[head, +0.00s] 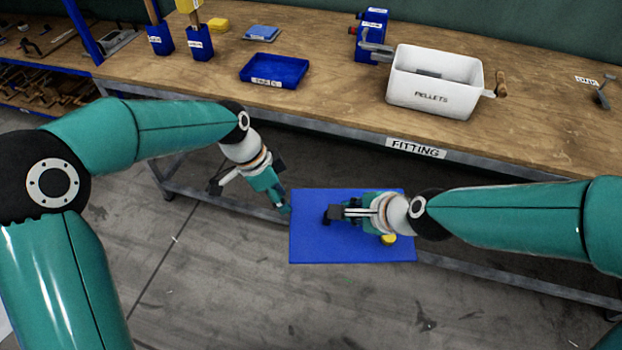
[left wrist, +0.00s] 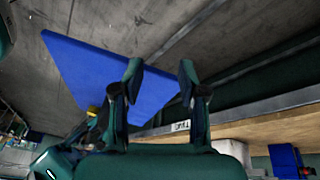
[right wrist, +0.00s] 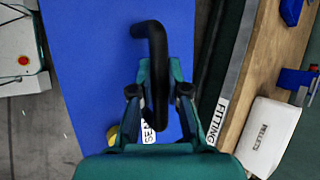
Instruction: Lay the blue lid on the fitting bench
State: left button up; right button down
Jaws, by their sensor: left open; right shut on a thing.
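The blue lid (head: 340,245) is a flat rectangular panel with a black handle (right wrist: 155,50), a yellow knob (head: 389,239) and a partly hidden white label. It hangs in front of the bench, below the top's height. My right gripper (head: 350,212) is shut on the black handle; its fingers also show in the right wrist view (right wrist: 160,85). My left gripper (head: 280,200) is open by the lid's left edge; I cannot tell whether it touches. In the left wrist view the lid (left wrist: 95,65) shows beyond the open fingers (left wrist: 162,78). The fitting bench (head: 340,110) has a wooden top and a FITTING label.
On the bench stand a white pellets bin (head: 435,97), a blue tray (head: 273,70), a blue device (head: 371,35), two blue holders (head: 199,42) and a small blue pad (head: 262,33). Bare wood lies between the tray and the bin. The bench's metal front edge lies beyond the lid.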

aim_at(331, 224)
jog(key=shift+s, duration=0.15)
pick_arm(q)
jog(key=s+d+r+m+g, duration=0.1)
jog(key=s+d+r+m, duration=0.2)
jog(key=d+r+m, duration=0.55)
jog(key=d+f, duration=0.1)
jog(key=f, duration=0.2)
jog(key=f+n, duration=0.1)
jog(key=f, duration=0.2)
jog(key=d+f+n+h, duration=0.1)
jog(key=f, duration=0.2)
jog(key=shift+s+d+f, duration=0.15)
jog(key=shift+s+d, duration=0.15)
jog(key=shift+s, duration=0.1)
jog(key=shift+d+f, duration=0.1)
jog(key=shift+f, duration=0.15)
pick_arm(e)
jog(key=shift+r, duration=0.1)
pick_arm(q)
jog(key=shift+s+f, duration=0.1)
grip_shut()
pick_arm(e)
jog(key=shift+w, duration=0.2)
